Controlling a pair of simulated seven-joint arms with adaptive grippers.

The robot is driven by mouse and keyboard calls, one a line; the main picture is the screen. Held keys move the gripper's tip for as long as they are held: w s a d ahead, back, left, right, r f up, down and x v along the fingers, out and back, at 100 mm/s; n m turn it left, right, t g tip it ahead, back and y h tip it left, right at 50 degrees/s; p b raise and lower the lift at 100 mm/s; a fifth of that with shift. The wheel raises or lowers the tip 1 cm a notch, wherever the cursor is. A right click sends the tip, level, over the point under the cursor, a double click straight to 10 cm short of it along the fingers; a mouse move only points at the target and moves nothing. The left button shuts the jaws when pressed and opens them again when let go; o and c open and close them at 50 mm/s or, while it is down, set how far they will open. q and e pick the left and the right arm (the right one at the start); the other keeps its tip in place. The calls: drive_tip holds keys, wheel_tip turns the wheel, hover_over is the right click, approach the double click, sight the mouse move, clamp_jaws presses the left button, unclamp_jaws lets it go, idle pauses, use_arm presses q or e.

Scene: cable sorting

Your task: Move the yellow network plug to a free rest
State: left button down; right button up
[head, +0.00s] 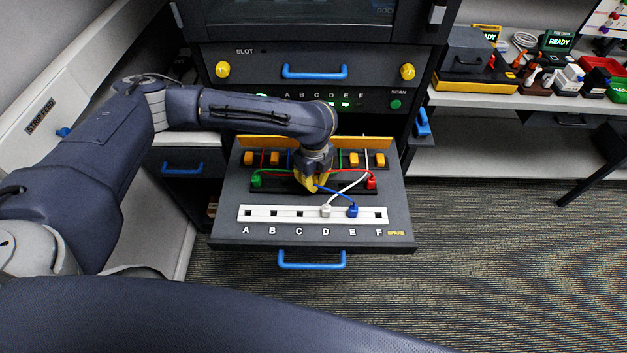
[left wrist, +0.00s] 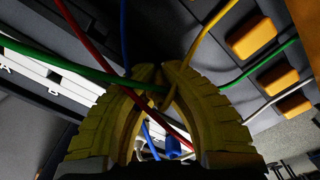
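My left gripper (head: 311,187), with yellow fingers, points down over the middle of the dark rest bar (head: 285,187) on the pulled-out drawer. In the left wrist view its fingertips (left wrist: 160,72) are close together. Whether they grip anything is unclear. A yellow cable (left wrist: 208,38) runs from the orange blocks to the fingertips. The yellow plug is not distinguishable; the fingers may hide it. A green plug (head: 256,181) is at the bar's left end and a red plug (head: 372,182) near its right end. My right gripper is not in view.
The white strip (head: 286,214) is lettered A to F. A white plug (head: 326,211) is at D and a blue plug (head: 352,210) at E; the other sockets look empty. Red, green, blue and white cables cross close around the fingers. Orange blocks (head: 354,159) stand behind.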

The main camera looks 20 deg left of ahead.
use_arm(q)
drive_tip(key=c, duration=0.9)
unclamp_jaws()
drive_tip(key=shift+c, duration=0.2)
drive_tip(key=shift+r, duration=0.1)
drive_tip(key=shift+r, duration=3.4)
